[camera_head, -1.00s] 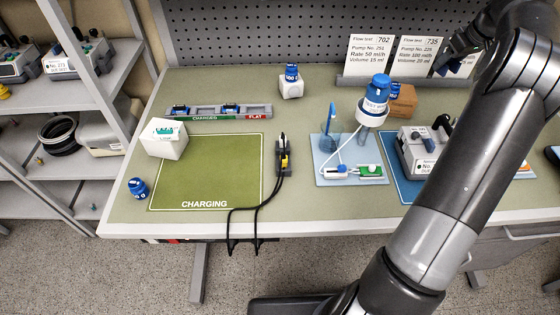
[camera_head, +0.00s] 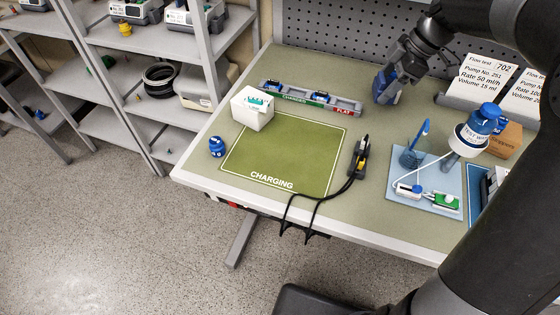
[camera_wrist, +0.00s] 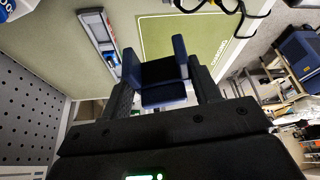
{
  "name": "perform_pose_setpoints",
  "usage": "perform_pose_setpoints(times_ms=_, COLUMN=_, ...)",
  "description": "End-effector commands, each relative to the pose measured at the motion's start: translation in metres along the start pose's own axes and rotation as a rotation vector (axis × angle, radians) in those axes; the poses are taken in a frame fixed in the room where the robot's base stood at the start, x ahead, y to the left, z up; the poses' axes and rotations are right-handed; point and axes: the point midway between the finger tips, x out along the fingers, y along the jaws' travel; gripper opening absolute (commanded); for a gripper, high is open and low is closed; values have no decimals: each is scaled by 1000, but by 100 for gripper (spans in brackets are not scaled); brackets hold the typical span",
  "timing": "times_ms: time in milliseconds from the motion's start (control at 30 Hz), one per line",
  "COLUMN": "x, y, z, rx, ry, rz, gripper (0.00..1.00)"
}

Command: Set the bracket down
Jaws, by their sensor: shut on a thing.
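My gripper (camera_head: 398,78) is shut on a dark blue bracket (camera_head: 384,90) at the back of the workbench, right of the charging tray. In the wrist view the bracket (camera_wrist: 160,72) sits between my two fingers (camera_wrist: 163,88), with upright ends and a flat middle. It appears to be above the bench top (camera_head: 335,70); I cannot tell whether it touches anything.
The green CHARGING mat (camera_head: 285,150) is mostly clear, with a white box (camera_head: 252,108) at its back left corner. The CHARGED/FLAT tray (camera_head: 345,105) lies left of my gripper. A black-cabled connector (camera_head: 360,155), blue stand (camera_head: 410,158) and test bottle (camera_head: 480,130) are nearby.

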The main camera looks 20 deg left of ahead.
Motion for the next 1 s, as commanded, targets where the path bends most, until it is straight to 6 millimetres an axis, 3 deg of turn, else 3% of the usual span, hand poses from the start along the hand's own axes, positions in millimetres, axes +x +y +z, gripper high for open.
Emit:
perform_pose_setpoints(times_ms=33, x=10, y=-14, z=-23, rx=-75, ry=-2, rz=-31, gripper=30)
perform_pose_setpoints(times_ms=100, x=24, y=-34, z=-50, rx=-176, ry=-2, rz=-72, gripper=30)
perform_pose_setpoints(times_ms=200, x=39, y=-59, z=-78, rx=-296, ry=-1, rz=-122, gripper=30)
perform_pose_setpoints(times_ms=400, x=58, y=-96, z=-112, rx=-455, ry=1, rz=-191, gripper=31)
perform_pose_setpoints(times_ms=533, x=67, y=-114, z=-125, rx=-524, ry=2, rz=-221, gripper=31)
perform_pose_setpoints(times_ms=833, x=108, y=-112, z=-106, rx=-518, ry=3, rz=-219, gripper=31)
perform_pose_setpoints(times_ms=1000, x=128, y=-111, z=-116, rx=-521, ry=4, rz=-221, gripper=31)
